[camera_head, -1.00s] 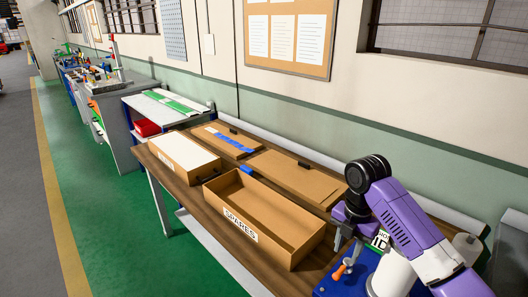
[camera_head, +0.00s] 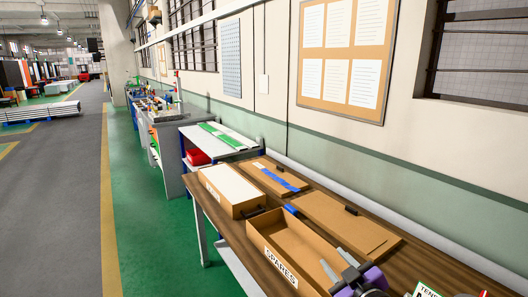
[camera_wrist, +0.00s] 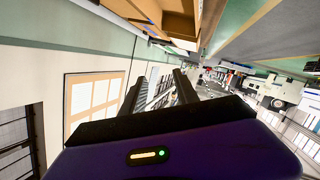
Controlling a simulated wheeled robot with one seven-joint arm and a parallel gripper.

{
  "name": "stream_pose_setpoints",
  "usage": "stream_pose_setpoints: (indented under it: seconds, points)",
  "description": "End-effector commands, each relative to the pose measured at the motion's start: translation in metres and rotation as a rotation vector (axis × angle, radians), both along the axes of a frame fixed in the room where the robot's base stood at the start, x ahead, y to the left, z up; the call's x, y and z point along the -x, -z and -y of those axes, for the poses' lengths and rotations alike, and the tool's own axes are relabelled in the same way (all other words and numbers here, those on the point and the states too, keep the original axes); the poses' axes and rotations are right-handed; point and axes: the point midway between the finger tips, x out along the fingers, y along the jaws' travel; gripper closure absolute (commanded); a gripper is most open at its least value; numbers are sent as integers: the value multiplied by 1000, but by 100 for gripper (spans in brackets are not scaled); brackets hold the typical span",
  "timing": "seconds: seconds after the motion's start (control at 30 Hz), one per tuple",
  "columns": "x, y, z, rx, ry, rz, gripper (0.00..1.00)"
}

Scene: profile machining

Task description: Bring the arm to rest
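My gripper (camera_head: 331,257) shows at the bottom of the head view, in front of the right end of the open box marked SPARES (camera_head: 285,250). Its two grey fingers stand apart with nothing between them. In the wrist view the gripper (camera_wrist: 158,80) also shows two dark fingers apart and empty. A purple part of my arm shows behind the fingers in the head view; the rest of the arm is out of the frame. The wrist picture looks strongly rolled, with the wall panels and the room beyond the fingers.
The wooden bench (camera_head: 225,228) carries a closed white-topped box (camera_head: 232,185), a cardboard tray with blue pieces (camera_head: 275,178) and a flat cardboard piece (camera_head: 345,222). A white-topped table (camera_head: 215,138) stands beyond. The wall runs along the right.

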Motion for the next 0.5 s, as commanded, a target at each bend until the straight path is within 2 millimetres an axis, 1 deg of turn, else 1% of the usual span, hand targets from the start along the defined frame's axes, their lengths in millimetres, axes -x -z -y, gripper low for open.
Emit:
stream_pose_setpoints:
  seconds: [0.03,0.17,0.37,0.4,0.47,0.5]
  points:
    - [16,4,-5,-77,31,24,64]
    - [55,5,-7,-253,112,94,64]
    - [126,11,-1,-460,221,176,64]
    - [141,12,1,-491,239,190,64]
    - [165,14,4,-534,266,207,64]
    - [181,14,6,-558,281,218,64]
